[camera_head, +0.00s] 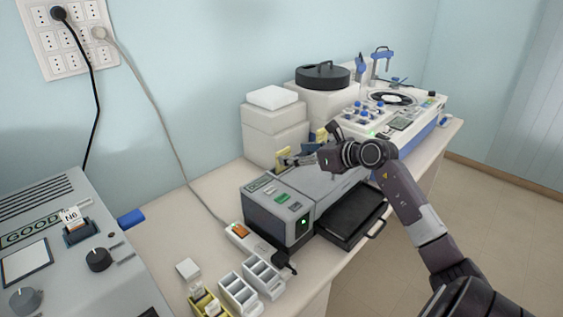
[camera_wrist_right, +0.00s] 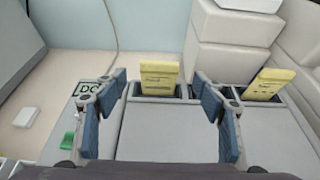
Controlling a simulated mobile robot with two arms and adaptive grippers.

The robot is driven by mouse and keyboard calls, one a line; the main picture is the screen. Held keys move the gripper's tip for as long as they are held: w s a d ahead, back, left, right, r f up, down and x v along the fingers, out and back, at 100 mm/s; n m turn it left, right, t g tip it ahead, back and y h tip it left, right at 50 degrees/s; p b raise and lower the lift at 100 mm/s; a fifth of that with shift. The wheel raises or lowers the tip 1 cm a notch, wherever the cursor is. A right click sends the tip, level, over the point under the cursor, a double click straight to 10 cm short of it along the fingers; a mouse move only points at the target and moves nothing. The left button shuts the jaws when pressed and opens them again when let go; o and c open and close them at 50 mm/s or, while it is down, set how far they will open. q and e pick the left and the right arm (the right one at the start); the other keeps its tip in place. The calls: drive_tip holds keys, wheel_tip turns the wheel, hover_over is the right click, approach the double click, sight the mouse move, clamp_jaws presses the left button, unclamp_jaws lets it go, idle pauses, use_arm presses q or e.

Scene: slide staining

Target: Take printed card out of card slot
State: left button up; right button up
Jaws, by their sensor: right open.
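A yellow printed card (camera_wrist_right: 160,75) stands upright in the dark card slot (camera_wrist_right: 141,92) on top of the grey machine. Its lettering is too small to read surely. My right gripper (camera_wrist_right: 159,88) is open, with one finger on each side of this card in the right wrist view and gaps between. In the head view the right gripper (camera_head: 288,160) is at the card (camera_head: 283,153) and partly covers it. A second yellow card (camera_wrist_right: 271,82) stands tilted in a slot farther right. My left gripper is not in view.
White boxes (camera_head: 275,127) stand behind the machine (camera_head: 288,208). A black tray (camera_head: 350,217) sticks out at its front. A machine marked GOOD (camera_head: 55,262) with a white N6 card (camera_head: 71,215) is at left. Small racks (camera_head: 240,290) stand in front.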

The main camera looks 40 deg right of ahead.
sight(284, 153)
drive_tip(key=shift+w, duration=0.45)
drive_tip(key=p+x, duration=0.2)
drive_tip(key=shift+w+a, duration=0.15)
drive_tip(key=shift+w, duration=0.2)
drive_tip(key=x, duration=0.2)
drive_tip(key=shift+w+f+p, duration=0.15)
drive_tip(key=shift+f+p, duration=0.2)
drive_tip(key=c, duration=1.2)
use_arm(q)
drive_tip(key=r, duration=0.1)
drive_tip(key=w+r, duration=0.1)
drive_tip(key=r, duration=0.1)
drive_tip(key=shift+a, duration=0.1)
use_arm(e)
drive_tip(key=shift+c, duration=0.6)
drive_tip(key=shift+r, duration=0.1)
